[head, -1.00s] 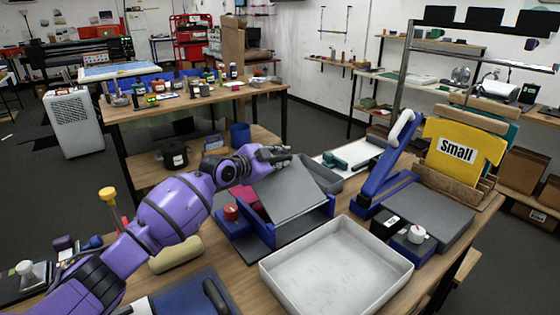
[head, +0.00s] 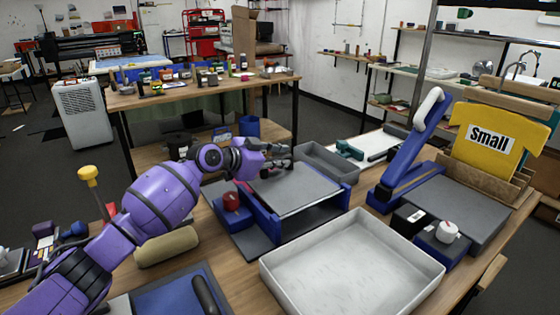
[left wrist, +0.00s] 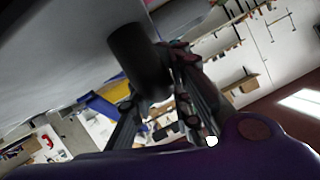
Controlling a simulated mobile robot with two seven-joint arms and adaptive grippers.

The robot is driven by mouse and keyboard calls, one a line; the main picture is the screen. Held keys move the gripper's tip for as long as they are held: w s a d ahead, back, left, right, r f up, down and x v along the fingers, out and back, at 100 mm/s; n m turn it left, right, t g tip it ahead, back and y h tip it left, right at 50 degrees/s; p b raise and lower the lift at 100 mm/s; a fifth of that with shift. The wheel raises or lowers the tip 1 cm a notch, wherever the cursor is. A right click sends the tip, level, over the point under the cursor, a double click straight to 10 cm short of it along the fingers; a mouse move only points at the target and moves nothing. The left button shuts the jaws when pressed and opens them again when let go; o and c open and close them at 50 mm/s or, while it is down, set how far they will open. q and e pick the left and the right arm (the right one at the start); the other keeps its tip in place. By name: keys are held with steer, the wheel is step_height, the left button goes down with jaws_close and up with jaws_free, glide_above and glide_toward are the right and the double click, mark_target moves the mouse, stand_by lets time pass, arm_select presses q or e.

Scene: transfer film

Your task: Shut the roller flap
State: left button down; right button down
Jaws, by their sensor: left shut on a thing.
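The roller flap (head: 290,188) is a flat grey panel on a blue-framed machine (head: 267,226) on the near workbench. It lies nearly level between the blue sides, with a dark opening under its front edge. I cannot tell whether it is fully down. My left gripper (head: 277,153) is at the flap's far left corner. In the left wrist view, its fingers (left wrist: 155,125) are around the lower end of a dark cylindrical handle (left wrist: 140,58), beside the pale underside of a panel. The fingertips are partly hidden. My right gripper does not show.
A red knob (head: 231,200) sits left of the flap. A pale empty tray (head: 350,268) stands in front, and a grey bin (head: 327,165) behind.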

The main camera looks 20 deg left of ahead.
arm_select(q)
steer(key=shift+s+d+f, duration=0.15)
steer(key=shift+s+f, duration=0.05)
steer(key=shift+f, duration=0.55)
steer(key=c, duration=1.8)
jaws_free()
steer(key=shift+s, duration=0.1)
steer(key=shift+o, duration=0.2)
steer(key=shift+r, duration=0.1)
steer(key=shift+w, duration=0.2)
steer(key=shift+r, duration=0.3)
steer(key=v, duration=1.2)
steer(key=shift+f, duration=0.15)
